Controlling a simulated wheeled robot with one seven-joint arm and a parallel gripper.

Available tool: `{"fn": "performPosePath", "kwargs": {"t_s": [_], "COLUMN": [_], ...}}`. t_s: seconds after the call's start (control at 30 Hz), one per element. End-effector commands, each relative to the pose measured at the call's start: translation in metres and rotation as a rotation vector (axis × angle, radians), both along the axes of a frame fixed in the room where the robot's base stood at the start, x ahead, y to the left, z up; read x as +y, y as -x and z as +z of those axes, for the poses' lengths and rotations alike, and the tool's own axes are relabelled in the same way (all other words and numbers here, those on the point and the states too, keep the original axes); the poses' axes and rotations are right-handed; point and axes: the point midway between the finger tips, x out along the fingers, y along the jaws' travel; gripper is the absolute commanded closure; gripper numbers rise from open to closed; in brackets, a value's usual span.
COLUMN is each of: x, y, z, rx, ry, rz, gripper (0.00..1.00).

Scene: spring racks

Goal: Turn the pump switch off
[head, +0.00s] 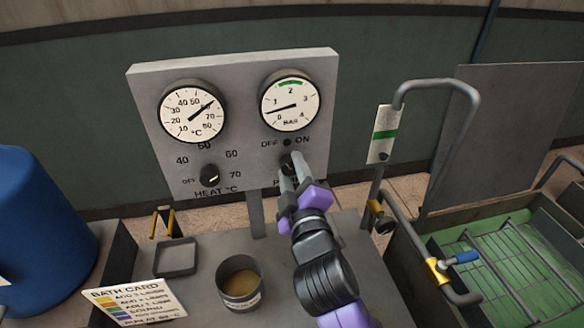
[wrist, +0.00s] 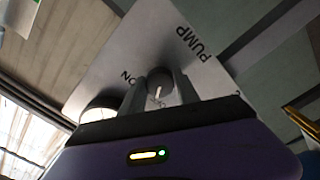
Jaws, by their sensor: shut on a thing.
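The pump switch is a dark round knob (head: 287,159) on the grey panel (head: 235,112), below the OFF and ON labels and mostly hidden by my gripper in the head view. My gripper (head: 293,168) reaches up to it from below. In the wrist view the knob (wrist: 160,83) sits between the two fingers of my gripper (wrist: 158,92), which are shut on it. A white pointer mark shows on its face. The ON label lies just left of the fingers. OFF is not visible there, and I cannot tell exactly which label the pointer faces.
A small dark lamp (head: 287,142) sits between OFF and ON. The heat knob (head: 209,175) is to the left. Two gauges (head: 192,110) (head: 291,101) are above. A cup (head: 240,282), a tray (head: 175,257) and a bath card (head: 133,302) lie below. A pipe (head: 440,85) stands right.

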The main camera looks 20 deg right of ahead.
Motion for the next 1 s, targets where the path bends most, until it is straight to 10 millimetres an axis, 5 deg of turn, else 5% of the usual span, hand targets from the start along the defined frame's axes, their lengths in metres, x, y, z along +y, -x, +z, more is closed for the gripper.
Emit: {"fn": "performPosePath", "kwargs": {"t_s": [0.37,0.4,0.5,0.83,1.0], "x": [0.001,0.001,0.001,0.001,0.004], "y": [0.000,0.000,0.000,0.001,0.017], "z": [0.000,0.000,0.000,-0.001,-0.004], "rx": [0.002,0.002,0.002,0.001,0.003], "ry": [0.008,0.008,0.008,0.007,0.007], "rz": [0.001,0.001,0.000,0.000,0.001], "gripper": [1.00,0.60,0.41,0.41,0.41]}}
